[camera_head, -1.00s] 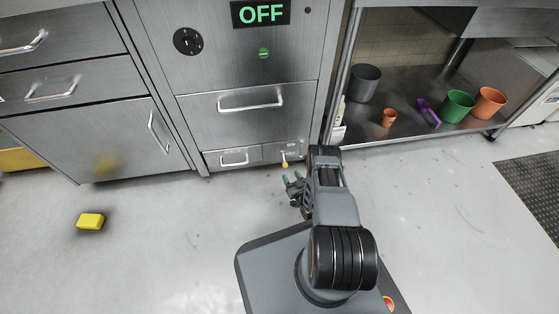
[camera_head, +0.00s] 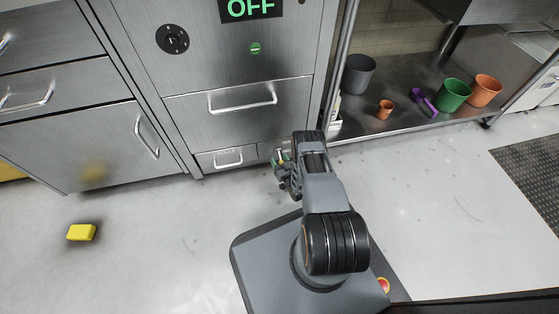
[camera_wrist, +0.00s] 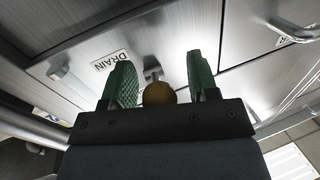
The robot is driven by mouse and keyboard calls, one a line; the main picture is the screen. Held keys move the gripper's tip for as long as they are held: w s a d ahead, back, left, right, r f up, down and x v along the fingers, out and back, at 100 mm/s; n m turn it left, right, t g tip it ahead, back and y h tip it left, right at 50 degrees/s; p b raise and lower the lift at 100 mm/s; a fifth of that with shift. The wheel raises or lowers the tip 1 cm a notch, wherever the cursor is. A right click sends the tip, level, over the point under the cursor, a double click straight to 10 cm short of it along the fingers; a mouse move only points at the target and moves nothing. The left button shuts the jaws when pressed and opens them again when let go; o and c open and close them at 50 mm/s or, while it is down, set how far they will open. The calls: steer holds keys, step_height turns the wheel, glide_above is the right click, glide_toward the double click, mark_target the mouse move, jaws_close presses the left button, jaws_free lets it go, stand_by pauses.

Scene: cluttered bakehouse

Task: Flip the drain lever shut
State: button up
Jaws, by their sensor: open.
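The drain lever shows in the wrist view as a round brass-coloured knob (camera_wrist: 159,94) on a short metal stem below a mount on the steel panel. A DRAIN label (camera_wrist: 111,62) is on the panel beside it. My gripper (camera_wrist: 160,80) is open, its two green fingertips on either side of the knob with gaps to both. In the head view my gripper (camera_head: 281,160) is at the low panel of the machine, and the lever is mostly hidden behind it.
A small drawer (camera_head: 228,158) with a bar handle is left of the lever. The OFF display (camera_head: 249,9) is above. A yellow sponge-like block (camera_head: 81,232) lies on the floor at left. Pots, including a green one (camera_head: 453,95), stand on a low shelf at right.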

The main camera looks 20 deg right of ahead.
jaws_close()
stand_by(0.3)
steer(key=shift+r, duration=0.1)
